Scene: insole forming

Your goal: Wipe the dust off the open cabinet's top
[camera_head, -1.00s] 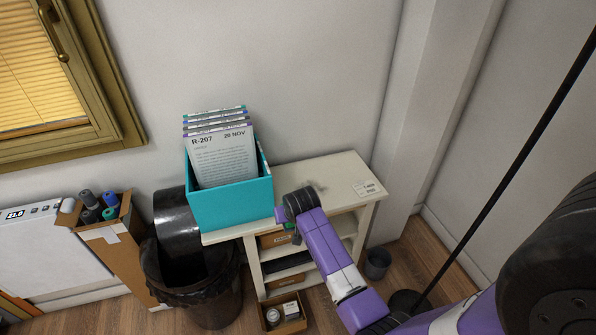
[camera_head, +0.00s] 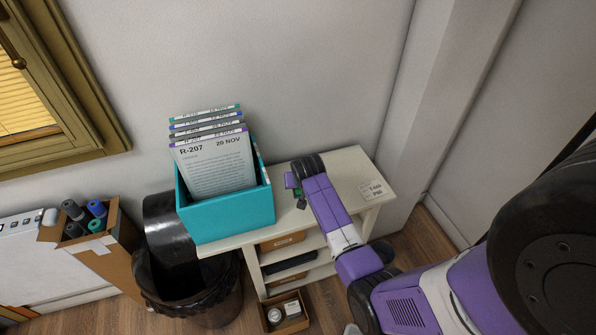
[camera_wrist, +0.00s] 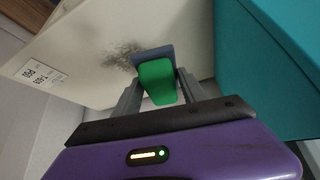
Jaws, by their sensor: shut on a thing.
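The open cabinet's cream top (camera_head: 350,163) stands against the wall and also shows in the wrist view (camera_wrist: 95,35). A dark speckled dust patch (camera_wrist: 121,55) lies on it, just left of the tool's tip; my arm hides it in the head view. My gripper (camera_wrist: 158,82) is shut on a green block with a grey-blue pad (camera_wrist: 155,70) at its far end. The pad is at the dust's edge; I cannot tell whether it touches the top. In the head view only a little green (camera_head: 298,192) shows beside my wrist.
A teal box (camera_head: 228,213) of upright cards stands on the cabinet's left part, close to my gripper. A white label (camera_head: 372,190) is at the right end. A black-lined bin (camera_head: 190,285) and a carton of rolls (camera_head: 112,245) stand to the left.

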